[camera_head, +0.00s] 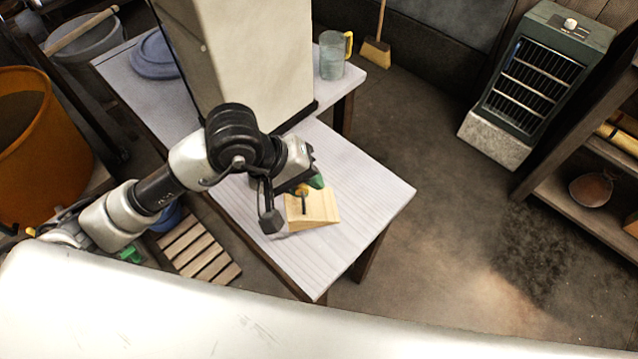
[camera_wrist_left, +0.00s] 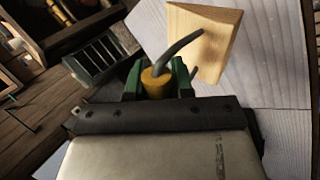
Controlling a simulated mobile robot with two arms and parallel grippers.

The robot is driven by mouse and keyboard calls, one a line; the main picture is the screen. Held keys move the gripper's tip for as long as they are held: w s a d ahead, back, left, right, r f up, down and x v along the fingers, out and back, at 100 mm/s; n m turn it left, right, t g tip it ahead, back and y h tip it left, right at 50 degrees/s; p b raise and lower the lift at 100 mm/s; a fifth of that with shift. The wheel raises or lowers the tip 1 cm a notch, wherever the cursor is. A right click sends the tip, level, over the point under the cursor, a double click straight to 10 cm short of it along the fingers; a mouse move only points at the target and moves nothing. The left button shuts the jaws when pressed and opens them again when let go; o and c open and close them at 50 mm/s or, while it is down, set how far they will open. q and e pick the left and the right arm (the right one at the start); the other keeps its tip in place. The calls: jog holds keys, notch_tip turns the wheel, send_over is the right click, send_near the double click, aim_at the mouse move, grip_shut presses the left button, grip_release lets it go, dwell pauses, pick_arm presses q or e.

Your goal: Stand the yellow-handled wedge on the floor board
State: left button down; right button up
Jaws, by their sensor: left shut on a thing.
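The yellow-handled wedge (camera_head: 318,208) is a pale wooden block with a dark curved rod leading to a yellow grip. It is over the white plank table (camera_head: 375,195), near its front part; I cannot tell whether it touches the top. My left gripper (camera_head: 302,188) is at the handle, its green fingers shut on the yellow grip. In the left wrist view the yellow grip (camera_wrist_left: 155,82) sits between the green fingers, with the wooden block (camera_wrist_left: 208,38) beyond. A slatted wooden board (camera_head: 205,250) lies on the floor left of the table. My right gripper is not in view.
A tall cream block (camera_head: 255,60) stands on the table behind my arm, with a glass mug (camera_head: 333,55) to its right. An orange tub (camera_head: 40,130) is at the left. A heater (camera_head: 540,80) and shelves are at the right. The floor right of the table is open.

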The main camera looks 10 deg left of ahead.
pick_arm(q)
jog(key=d+r+n+t, duration=0.1)
jog(key=d+r+n, duration=0.15)
jog(key=d, duration=0.25)
jog(key=w+a+f+p, duration=0.3)
jog(key=w+a+f, duration=0.4)
jog(key=w+f, duration=0.2)
jog(key=shift+f+y, duration=0.4)
jog(key=shift+f, duration=0.45)
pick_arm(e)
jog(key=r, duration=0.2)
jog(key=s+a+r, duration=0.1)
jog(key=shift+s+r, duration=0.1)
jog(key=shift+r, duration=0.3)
pick_arm(q)
jog(key=shift+f, duration=0.2)
jog(key=c, duration=1)
grip_release()
jog(key=shift+r, duration=0.1)
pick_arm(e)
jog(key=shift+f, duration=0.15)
